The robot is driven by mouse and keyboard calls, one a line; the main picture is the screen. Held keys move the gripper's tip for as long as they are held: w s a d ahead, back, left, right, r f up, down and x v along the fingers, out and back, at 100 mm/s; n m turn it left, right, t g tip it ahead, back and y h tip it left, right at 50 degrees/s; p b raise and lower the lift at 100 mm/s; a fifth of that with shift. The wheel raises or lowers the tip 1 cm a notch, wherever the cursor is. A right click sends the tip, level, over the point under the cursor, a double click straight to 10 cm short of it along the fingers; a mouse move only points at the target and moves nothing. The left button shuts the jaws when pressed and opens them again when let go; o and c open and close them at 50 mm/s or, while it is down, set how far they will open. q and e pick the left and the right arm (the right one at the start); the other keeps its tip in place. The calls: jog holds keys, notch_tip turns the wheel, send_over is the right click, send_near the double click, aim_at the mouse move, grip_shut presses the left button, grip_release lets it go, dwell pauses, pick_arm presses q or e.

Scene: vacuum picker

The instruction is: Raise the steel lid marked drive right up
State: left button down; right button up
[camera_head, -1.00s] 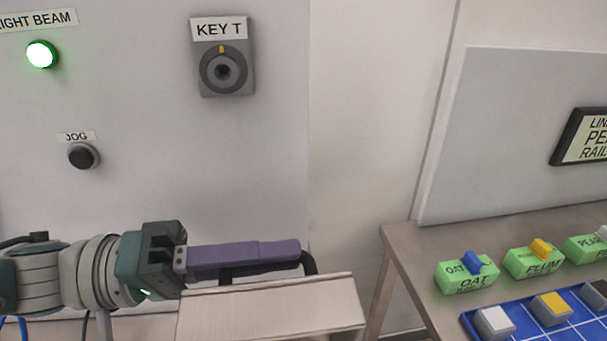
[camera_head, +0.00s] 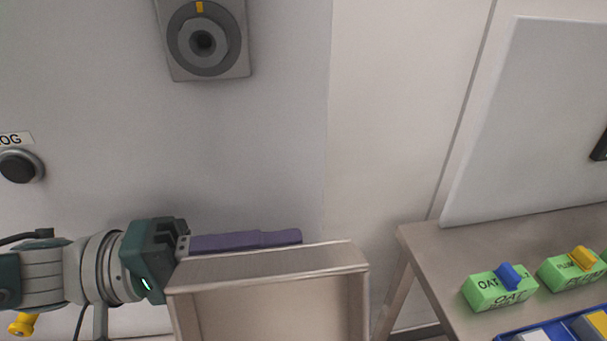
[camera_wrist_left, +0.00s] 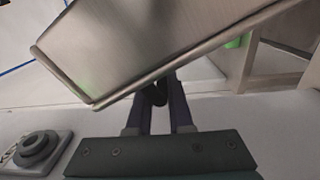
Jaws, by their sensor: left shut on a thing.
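The steel lid (camera_head: 275,263) stands raised and tilted at the lower middle of the head view, with its rim and hollow underside facing me. Its outer face shows large in the left wrist view (camera_wrist_left: 150,40). No drive marking can be read. My left gripper (camera_head: 280,238) reaches in from the left behind the lid, its long purple fingers lying along the lid's far side. In the left wrist view the fingers (camera_wrist_left: 160,92) are shut around a dark handle (camera_wrist_left: 159,93) close against the lid; the head view hides that handle. My right gripper is not in view.
A grey wall panel behind carries a key switch (camera_head: 204,40) and a black jog button (camera_head: 18,166). At right a table (camera_head: 430,245) holds green labelled blocks (camera_head: 500,290) and a blue tray (camera_head: 507,336). A yellow knob (camera_head: 22,325) shows at lower left.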

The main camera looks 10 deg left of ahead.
pick_arm(q)
jog(key=shift+s+a+f, duration=0.1)
jog(key=shift+f, duration=0.3)
jog(key=c, duration=1)
grip_release()
jog(key=shift+o, duration=0.6)
jog(key=shift+r, duration=0.15)
jog(key=b+v, duration=0.2)
jog(key=v, duration=0.7)
jog(key=shift+s+a+b, duration=0.15)
jog(key=shift+a+b, duration=0.2)
